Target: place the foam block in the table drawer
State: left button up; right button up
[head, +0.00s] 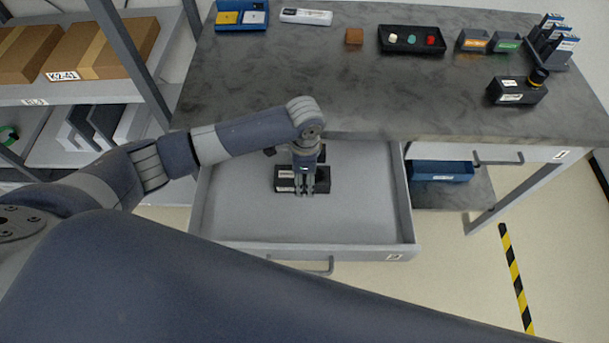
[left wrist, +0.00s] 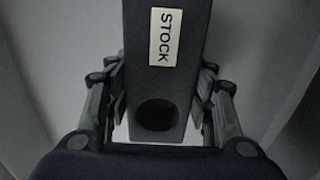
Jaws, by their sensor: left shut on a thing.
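The foam block (head: 322,180), dark with a white label, is inside the open table drawer (head: 238,215), near its back. My left gripper (head: 304,188) points down into the drawer and is shut on the block's middle. In the left wrist view the block (left wrist: 165,85) runs between the two fingers (left wrist: 165,118); its label reads STOCK, and a round dark hole shows near one end. I cannot tell whether the block touches the drawer floor. The drawer is grey and holds nothing else that I see. My right gripper is not in view.
A shelf with cardboard boxes (head: 115,50) stands left. The drawer's front and sides are free.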

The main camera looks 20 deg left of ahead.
pick_arm(q)
jog(key=o, duration=1.1)
jog(key=shift+f, duration=0.15)
notch_tip(320, 180, up, 12)
jog(key=shift+r, duration=0.2)
